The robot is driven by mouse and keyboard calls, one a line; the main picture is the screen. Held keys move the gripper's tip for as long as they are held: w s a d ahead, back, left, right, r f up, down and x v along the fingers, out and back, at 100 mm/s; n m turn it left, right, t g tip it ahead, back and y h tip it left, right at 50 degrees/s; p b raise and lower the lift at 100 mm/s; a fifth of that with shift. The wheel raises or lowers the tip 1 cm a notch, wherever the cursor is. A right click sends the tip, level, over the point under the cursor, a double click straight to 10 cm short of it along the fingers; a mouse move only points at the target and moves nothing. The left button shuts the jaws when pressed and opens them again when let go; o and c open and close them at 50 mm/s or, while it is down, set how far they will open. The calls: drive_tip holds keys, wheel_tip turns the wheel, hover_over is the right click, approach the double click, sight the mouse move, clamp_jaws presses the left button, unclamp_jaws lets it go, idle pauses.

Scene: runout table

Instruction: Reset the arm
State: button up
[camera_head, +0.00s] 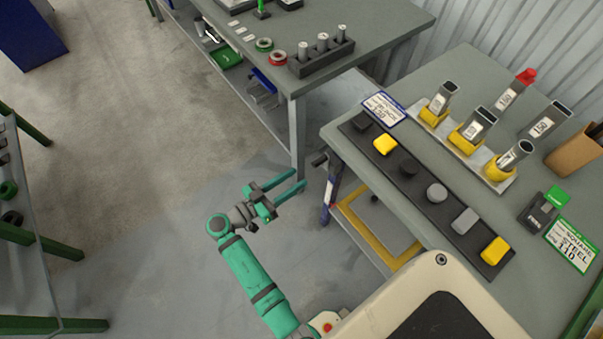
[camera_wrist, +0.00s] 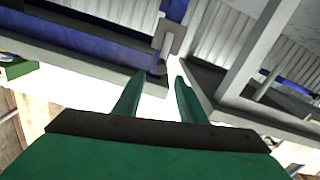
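My gripper (camera_head: 288,186) is at the end of my green arm, in the open space between the tables, in front of the far table's leg. Its two green fingers stand apart with nothing between them. In the wrist view my gripper (camera_wrist: 160,82) also shows two separated green fingers, with an empty bright gap between. My arm is bent at the elbow and stretches away from my body over the grey floor. No object is held.
The right table (camera_head: 345,135) holds a black strip with yellow and grey blocks, metal tubes in yellow holders (camera_head: 472,133) and labels. The far table (camera_head: 370,20) carries a dark block with cylinders (camera_head: 322,52) and tape rolls. A green-framed table (camera_head: 30,240) stands left. Open floor (camera_head: 130,130) lies between.

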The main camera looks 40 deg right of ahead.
drive_tip(key=shift+a, duration=0.25)
idle(0.4)
